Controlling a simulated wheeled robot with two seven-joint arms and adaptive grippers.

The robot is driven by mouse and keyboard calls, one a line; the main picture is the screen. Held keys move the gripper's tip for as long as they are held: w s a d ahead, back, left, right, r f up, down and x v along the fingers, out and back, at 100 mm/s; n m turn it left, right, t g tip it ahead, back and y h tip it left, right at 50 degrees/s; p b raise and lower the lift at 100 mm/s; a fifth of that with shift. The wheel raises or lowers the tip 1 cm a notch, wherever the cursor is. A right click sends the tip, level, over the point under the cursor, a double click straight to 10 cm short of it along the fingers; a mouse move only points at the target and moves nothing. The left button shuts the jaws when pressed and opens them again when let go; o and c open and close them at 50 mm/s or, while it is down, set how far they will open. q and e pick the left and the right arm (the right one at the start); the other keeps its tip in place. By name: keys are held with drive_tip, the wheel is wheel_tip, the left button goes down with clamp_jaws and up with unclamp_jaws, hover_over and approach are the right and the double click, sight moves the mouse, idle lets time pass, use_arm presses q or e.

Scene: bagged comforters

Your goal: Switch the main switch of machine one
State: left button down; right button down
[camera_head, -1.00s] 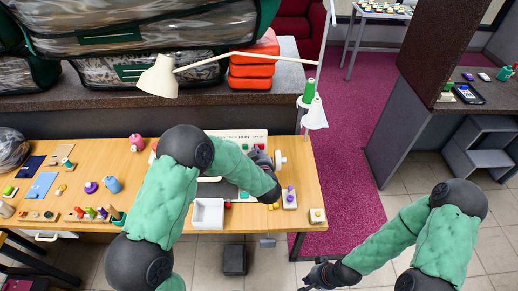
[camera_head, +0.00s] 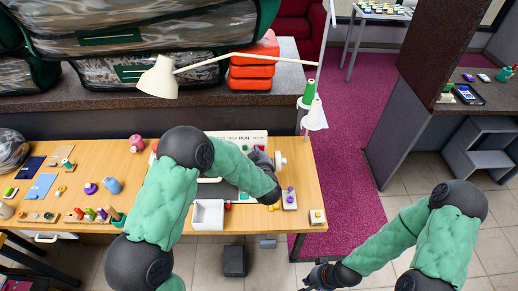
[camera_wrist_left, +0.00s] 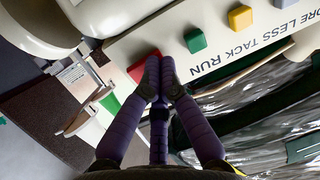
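A white sewing machine (camera_head: 238,134) stands on the wooden table, partly hidden by my left arm. In the head view my left gripper (camera_head: 262,158) is largely hidden at the machine. My right gripper (camera_head: 312,280) hangs low at the bottom; its fingers are unclear.
A white tray (camera_head: 208,214) and thread spools (camera_head: 100,213) lie on the wooden table (camera_head: 311,185). Bagged comforters (camera_head: 140,68) and orange folded cloths (camera_head: 252,70) sit on the shelf behind.

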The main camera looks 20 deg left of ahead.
idle(0.5)
use_arm(q)
drive_tip(key=shift+s+d+r, duration=0.25)
drive_tip(key=shift+s+d, duration=0.05)
drive_tip(key=shift+s, duration=0.1)
drive_tip(key=p+v, duration=0.2)
drive_tip(key=v, duration=0.2)
drive_tip(key=shift+f, duration=0.1)
drive_tip(key=v, duration=1.2)
wheel_tip(320, 180, down, 21)
drive_tip(key=s+m+g+h+b, duration=0.1)
drive_tip(key=m+g+h+b, duration=0.1)
drive_tip(key=g+h+b, duration=0.35)
drive_tip(key=s+d+f+g+h+b, duration=0.1)
drive_tip(key=s+f+g+h+b, duration=0.3)
drive_tip(key=s+f, duration=1.3)
drive_tip(key=f+g+b, duration=0.1)
drive_tip(key=g+b, duration=0.1)
drive_tip(key=g, duration=0.1)
drive_tip(key=shift+s+d, duration=0.25)
drive_tip(key=shift+d, duration=0.05)
